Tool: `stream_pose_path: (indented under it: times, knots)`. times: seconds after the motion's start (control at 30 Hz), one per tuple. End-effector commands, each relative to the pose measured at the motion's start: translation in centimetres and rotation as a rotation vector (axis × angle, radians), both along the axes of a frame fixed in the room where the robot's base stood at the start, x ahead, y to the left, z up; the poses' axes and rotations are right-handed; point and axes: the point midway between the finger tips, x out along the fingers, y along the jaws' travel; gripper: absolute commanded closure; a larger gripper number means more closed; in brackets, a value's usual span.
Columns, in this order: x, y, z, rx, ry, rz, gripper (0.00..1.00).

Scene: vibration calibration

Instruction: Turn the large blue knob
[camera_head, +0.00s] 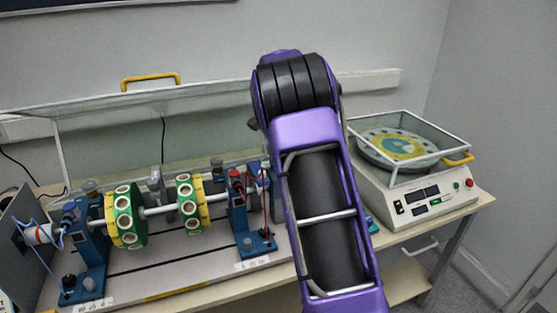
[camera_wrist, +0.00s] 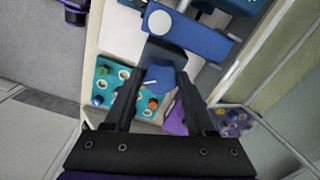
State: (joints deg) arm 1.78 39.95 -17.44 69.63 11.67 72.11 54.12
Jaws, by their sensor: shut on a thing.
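The large blue knob (camera_wrist: 159,79) shows in the middle of the wrist view, with a thin light mark on it. My gripper (camera_wrist: 160,86) is shut on it, with one dark finger on each side. A teal panel (camera_wrist: 107,85) with several small coloured knobs and round light fittings lies beneath and around it. In the head view my purple and black arm hides the gripper and the blue knob.
A rotor rig with green-and-yellow discs (camera_head: 125,217) on a shaft stands left of my arm. A white balancing machine (camera_head: 420,205) with a clear cover is on the right. A table (camera_head: 400,250) carries them; a wall is behind.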

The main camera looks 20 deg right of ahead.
Motion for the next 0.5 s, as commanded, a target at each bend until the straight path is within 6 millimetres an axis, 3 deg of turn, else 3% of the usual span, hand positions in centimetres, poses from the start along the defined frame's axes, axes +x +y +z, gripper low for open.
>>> stream_pose_path:
  times: [0.5]
  knots:
    - [0.07,0.03,0.13,0.0,-0.002,-0.038,1.0]
